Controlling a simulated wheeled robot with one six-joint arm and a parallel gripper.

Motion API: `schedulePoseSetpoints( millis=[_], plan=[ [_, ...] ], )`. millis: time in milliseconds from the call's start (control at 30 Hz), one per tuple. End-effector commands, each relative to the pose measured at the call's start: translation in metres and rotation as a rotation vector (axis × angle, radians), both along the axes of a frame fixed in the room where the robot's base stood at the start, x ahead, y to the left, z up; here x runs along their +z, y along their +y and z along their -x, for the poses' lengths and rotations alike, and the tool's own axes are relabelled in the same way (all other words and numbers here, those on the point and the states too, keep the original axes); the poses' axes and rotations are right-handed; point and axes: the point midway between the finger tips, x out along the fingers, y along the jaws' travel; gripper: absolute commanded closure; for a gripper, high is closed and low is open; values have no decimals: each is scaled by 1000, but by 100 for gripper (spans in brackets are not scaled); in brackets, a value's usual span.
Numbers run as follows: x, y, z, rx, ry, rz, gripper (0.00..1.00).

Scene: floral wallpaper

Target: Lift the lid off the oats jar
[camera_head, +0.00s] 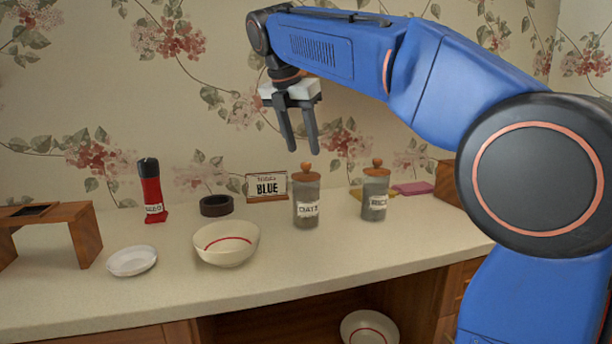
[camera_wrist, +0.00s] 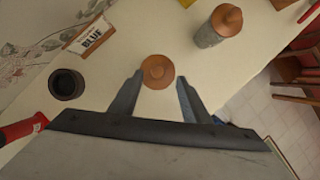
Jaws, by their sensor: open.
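The oats jar (camera_head: 307,210) is a grey see-through jar labelled "OATS", standing upright on the counter. Its round wooden lid (camera_head: 306,174) with a knob on top is on the jar. My gripper (camera_head: 300,151) is open and empty, pointing down above the lid, apart from it. In the wrist view the lid (camera_wrist: 157,71) shows from above, just beyond and between the tips of my gripper (camera_wrist: 158,80); it hides the jar's body.
The rice jar (camera_head: 375,194) with a similar lid stands to the right. A "BLUE" sign (camera_head: 267,188) and a dark ring (camera_head: 216,206) are behind left. A bowl (camera_head: 227,244), a white plate (camera_head: 132,261), a red bottle (camera_head: 151,190) and a wooden stand (camera_head: 85,238) are further left.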

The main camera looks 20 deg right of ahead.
Motion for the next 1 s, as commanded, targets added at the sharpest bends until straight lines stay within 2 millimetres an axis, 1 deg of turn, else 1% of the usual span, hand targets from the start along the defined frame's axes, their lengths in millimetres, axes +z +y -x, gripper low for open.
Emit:
schedulePoseSetpoints(
  millis=[233,367,500,667,700,767,800,867,900,1000],
  plan=[
    [-29,-6,-9,-1,3,1,57],
    [-42,-10,-12,-1,1,1,57],
    [-47,-11,-14,0,-1,0,57],
    [-47,-11,-14,0,-1,0,57],
    [-47,-11,-14,0,-1,0,59],
    [-47,-11,-14,0,-1,0,74],
    [-47,-11,-14,0,-1,1,83],
    [-47,-11,-14,0,0,0,98],
    [-47,-11,-14,0,0,0,100],
    [-47,-11,-14,0,0,0,100]
  ],
)
